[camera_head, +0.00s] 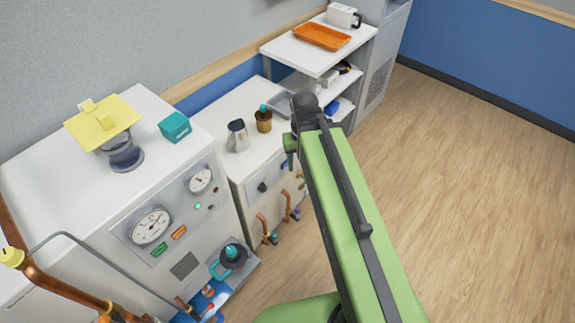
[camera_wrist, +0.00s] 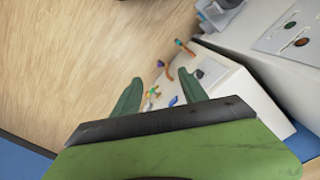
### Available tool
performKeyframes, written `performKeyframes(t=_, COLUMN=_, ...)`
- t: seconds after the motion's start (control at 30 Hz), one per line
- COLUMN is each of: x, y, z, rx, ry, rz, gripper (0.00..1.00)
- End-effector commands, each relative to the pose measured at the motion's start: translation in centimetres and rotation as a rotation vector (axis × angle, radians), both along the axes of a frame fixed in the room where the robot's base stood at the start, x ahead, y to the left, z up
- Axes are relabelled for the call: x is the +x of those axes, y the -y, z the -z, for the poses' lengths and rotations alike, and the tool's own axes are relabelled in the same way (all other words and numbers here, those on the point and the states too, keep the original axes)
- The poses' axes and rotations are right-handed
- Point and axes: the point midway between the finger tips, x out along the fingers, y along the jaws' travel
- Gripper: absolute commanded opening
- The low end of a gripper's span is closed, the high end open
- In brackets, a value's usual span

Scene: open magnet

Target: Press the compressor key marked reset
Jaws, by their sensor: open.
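The white compressor cabinet (camera_head: 205,262) stands at the left in the head view, with two round gauges on its front panel. A green key (camera_head: 159,249) and an orange key (camera_head: 180,232) sit below the gauges. Their markings are too small to read, so I cannot tell which says reset. In the wrist view, part of a panel (camera_wrist: 272,40) with green and dark orange spots shows at the upper right. My gripper (camera_wrist: 158,76) is open and empty, apart from the panel. In the head view my green arm reaches up right of the cabinets; its fingers are not clear there.
A lower white cabinet (camera_head: 237,107) holds a metal jug (camera_head: 237,136) and a brown bottle (camera_head: 264,119). Copper pipes (camera_head: 75,291) and a thin grey tube (camera_head: 110,266) stand before the compressor at lower left. Open floor (camera_head: 480,190) lies right.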

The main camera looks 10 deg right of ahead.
Motion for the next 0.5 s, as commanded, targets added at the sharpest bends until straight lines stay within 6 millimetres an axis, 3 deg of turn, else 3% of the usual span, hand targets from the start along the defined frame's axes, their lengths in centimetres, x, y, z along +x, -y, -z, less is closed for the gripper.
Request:
performKeyframes(t=0.07, x=0.00, y=0.00, z=0.00, rx=0.000, ry=0.000, rz=0.000, gripper=0.45)
performKeyframes(t=0.4, x=0.00, y=0.00, z=0.00, rx=0.000, ry=0.000, rz=0.000, gripper=0.01)
performKeyframes(t=0.5, x=0.00, y=0.00, z=0.00, rx=0.000, ry=0.000, rz=0.000, gripper=0.00)
